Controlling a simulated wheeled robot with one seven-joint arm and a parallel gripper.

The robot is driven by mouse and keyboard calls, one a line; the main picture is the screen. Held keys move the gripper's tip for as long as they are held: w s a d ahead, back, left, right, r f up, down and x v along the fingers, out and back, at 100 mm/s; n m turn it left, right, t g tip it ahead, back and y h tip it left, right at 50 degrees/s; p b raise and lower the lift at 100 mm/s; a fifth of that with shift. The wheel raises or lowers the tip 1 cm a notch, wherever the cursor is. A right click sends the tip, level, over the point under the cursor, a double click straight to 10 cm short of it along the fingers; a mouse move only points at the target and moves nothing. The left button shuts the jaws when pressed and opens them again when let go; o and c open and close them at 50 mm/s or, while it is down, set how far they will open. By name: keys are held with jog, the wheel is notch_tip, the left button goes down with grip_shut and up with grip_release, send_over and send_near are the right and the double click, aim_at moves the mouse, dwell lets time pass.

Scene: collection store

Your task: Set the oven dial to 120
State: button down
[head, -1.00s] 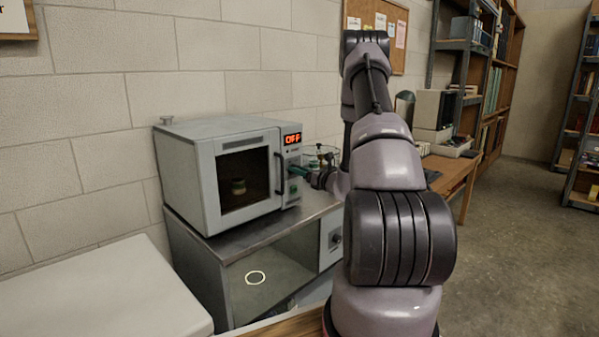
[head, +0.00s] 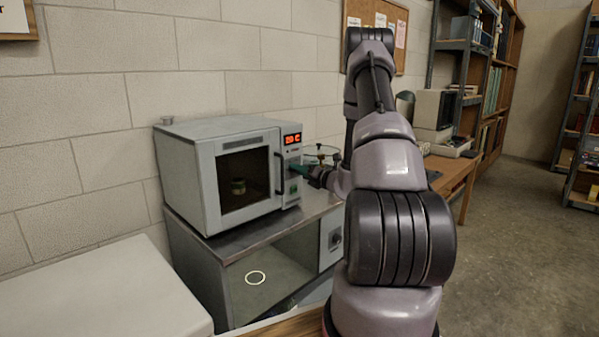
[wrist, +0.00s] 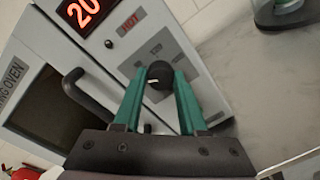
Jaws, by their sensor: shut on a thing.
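The oven (head: 225,175) is a grey box with a dark window, standing on a metal cabinet. Its red display (head: 292,139) is lit; in the wrist view the display (wrist: 82,12) shows 20, partly cut off at the edge. The dial (wrist: 160,75) is a black round knob with a white pointer mark, below the display and the HOT label. My gripper (wrist: 158,82) has green fingers, one on each side of the dial, shut on it. In the head view my gripper (head: 300,169) reaches the oven's right-hand panel, and the dial is hidden there.
The oven door's dark handle (wrist: 88,97) stands out close to the left of my fingers. A small jar (head: 238,187) sits inside behind the window. A glass vessel (head: 320,153) stands just right of the oven. A white surface (head: 105,290) lies front left.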

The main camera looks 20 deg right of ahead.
jog(key=shift+d+m+g+y, duration=0.15)
jog(key=shift+m+y, duration=0.1)
jog(key=shift+m, duration=3.9)
jog(key=shift+d+m+g+y, duration=0.15)
jog(key=shift+m+y, duration=0.1)
jog(key=shift+m, duration=3.9)
jog(key=shift+a+f, duration=0.1)
jog(key=shift+c, duration=2.3)
grip_release()
jog(key=shift+s, duration=0.1)
jog(key=v, duration=1)
jog(key=shift+s, duration=0.25)
